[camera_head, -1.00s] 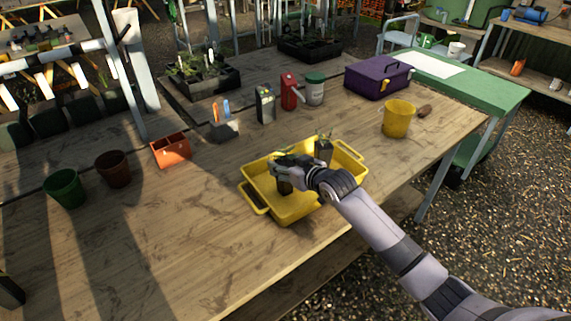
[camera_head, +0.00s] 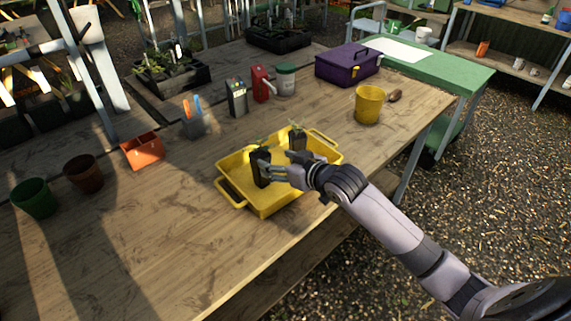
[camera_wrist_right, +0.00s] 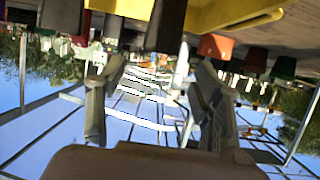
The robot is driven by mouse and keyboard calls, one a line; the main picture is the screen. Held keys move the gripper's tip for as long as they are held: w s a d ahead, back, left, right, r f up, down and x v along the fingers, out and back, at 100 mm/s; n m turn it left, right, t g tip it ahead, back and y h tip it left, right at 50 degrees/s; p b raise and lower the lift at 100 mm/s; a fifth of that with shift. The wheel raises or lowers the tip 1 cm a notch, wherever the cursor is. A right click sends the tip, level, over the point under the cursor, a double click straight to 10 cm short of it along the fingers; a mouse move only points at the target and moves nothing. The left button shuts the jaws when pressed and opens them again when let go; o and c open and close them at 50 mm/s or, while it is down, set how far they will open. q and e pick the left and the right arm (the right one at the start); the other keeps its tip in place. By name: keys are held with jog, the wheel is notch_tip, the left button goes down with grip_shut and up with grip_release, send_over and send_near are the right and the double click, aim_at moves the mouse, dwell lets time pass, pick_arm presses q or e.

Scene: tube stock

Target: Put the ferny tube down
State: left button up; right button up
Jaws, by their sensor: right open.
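A yellow tray (camera_head: 263,206) stands on the wooden bench. Two dark square tubes with small green plants stand upright in it: a nearer left tube (camera_head: 260,170) and a farther right tube (camera_head: 298,139). Which one is ferny I cannot tell for sure. My right gripper (camera_head: 270,173) is open, with its fingers just right of the left tube, apart from it or nearly so. In the right wrist view, upside down, the gripper (camera_wrist_right: 157,75) has its fingers spread with nothing between them; a dark tube (camera_wrist_right: 165,25) is beyond. My left gripper is out of view.
An orange container (camera_head: 142,152), brown pot (camera_head: 83,175) and green pot (camera_head: 35,199) stand to the left. A yellow pot (camera_head: 368,105) is to the right, a purple box (camera_head: 346,66) behind. The front bench surface is clear.

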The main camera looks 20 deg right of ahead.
jog(key=shift+v, duration=1.45)
jog(key=s+a+f+g, duration=0.1)
jog(key=s+f, duration=0.2)
jog(key=s+a+f+g, duration=0.1)
jog(key=s+f, duration=0.2)
jog(key=s, duration=0.1)
jog(key=s+a+f+g+h, duration=0.1)
jog(key=s+f, duration=0.2)
jog(key=shift+s+a+f, duration=0.1)
jog(key=shift+s+f, duration=0.1)
jog(key=shift+f, duration=0.05)
jog(key=s+f+m+g+h, duration=0.1)
jog(key=s+f+g, duration=0.2)
jog(key=s, duration=0.7)
jog(key=s+f+g+h, duration=0.2)
jog(key=s+f+g, duration=0.15)
jog(key=s, duration=0.75)
notch_tip(320, 180, down, 25)
jog(key=s+g, duration=0.1)
jog(key=s+d+f, duration=0.1)
jog(key=s+f, duration=0.7)
jog(key=s+d+f+g, duration=0.1)
jog(key=s+d+f, duration=0.1)
jog(key=s+f, duration=0.7)
jog(key=shift+s+d+f, duration=0.25)
